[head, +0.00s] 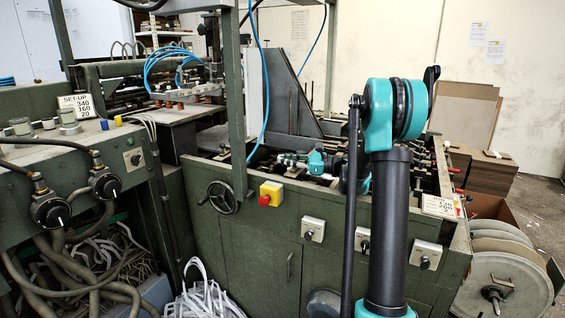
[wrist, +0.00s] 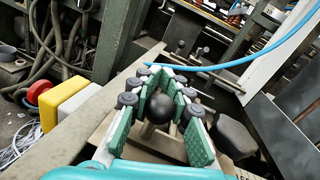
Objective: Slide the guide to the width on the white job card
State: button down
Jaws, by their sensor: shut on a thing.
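My gripper (wrist: 164,80) is shut on a round black knob (wrist: 158,109) in the wrist view, its green-padded fingers on either side of it. The knob sits on a short pale stem. In the head view my gripper (head: 290,160) is low over the machine bed, behind the front panel, and the knob cannot be made out there. How the knob joins the guide is hidden. Another white card (head: 77,105), at the left, reads SET-UP 340, 160, 20.
A red stop button on a yellow box (head: 270,193) is on the front panel, close by my gripper in the wrist view (wrist: 68,104). A green post (head: 235,100) and blue hose (head: 265,90) rise left of my gripper. A tall grey plate (head: 285,95) stands behind it.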

jog(key=shift+w+d, duration=0.25)
jog(key=shift+w, duration=0.1)
jog(key=c, duration=1.4)
grip_release()
jog(key=shift+s, duration=0.1)
